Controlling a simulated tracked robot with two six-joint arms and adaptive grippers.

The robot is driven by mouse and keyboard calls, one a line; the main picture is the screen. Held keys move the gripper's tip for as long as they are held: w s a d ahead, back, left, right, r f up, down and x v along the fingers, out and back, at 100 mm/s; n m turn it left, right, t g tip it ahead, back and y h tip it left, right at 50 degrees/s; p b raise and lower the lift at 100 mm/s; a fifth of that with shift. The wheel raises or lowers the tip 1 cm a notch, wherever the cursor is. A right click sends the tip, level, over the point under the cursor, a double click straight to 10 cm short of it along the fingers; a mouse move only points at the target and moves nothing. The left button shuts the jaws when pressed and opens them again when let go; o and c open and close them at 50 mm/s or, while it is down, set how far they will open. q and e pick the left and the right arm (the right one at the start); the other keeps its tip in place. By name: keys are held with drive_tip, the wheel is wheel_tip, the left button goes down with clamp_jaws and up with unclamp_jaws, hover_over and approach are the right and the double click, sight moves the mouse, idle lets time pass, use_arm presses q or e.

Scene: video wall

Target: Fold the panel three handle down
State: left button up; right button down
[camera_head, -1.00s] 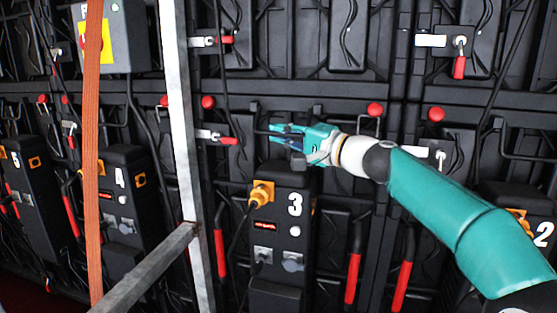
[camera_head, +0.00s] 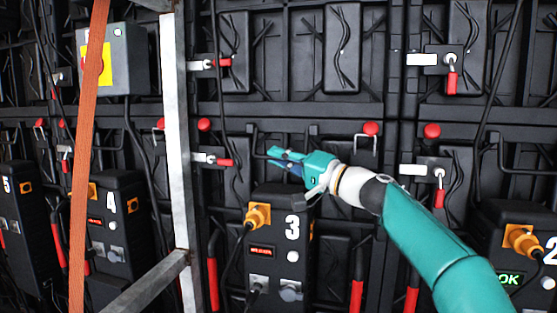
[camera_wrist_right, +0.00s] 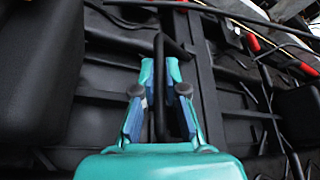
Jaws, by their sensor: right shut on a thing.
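The black box of panel three (camera_head: 275,275) carries a white 3, an orange plug and a lit red display. Just above it, my right gripper (camera_head: 280,159) reaches in from the right with its fingers pointing left. In the right wrist view, a black bar handle (camera_wrist_right: 160,85) runs between the two teal fingers with blue pads. My right gripper is shut on this black handle, which stands out from the dark panel. In the head view the fingers and the wrist hide part of the handle. My left gripper is not in view.
A grey metal post (camera_head: 176,150) and an orange strap (camera_head: 88,160) stand in front of the wall at left. Box 4 (camera_head: 118,240) is left of panel three, box 2 (camera_head: 515,220) at right. Red-handled latches and hanging cables surround the panel.

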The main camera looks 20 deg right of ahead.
drive_tip(key=shift+w+a+f, duration=0.1)
drive_tip(key=shift+a+f, duration=0.1)
drive_tip(key=shift+f, duration=0.2)
drive_tip(key=c, duration=1.2)
unclamp_jaws()
drive_tip(key=shift+d+r, duration=0.15)
drive_tip(key=shift+r, duration=0.1)
drive_tip(key=v, duration=1.2)
drive_tip(key=shift+d, duration=0.1)
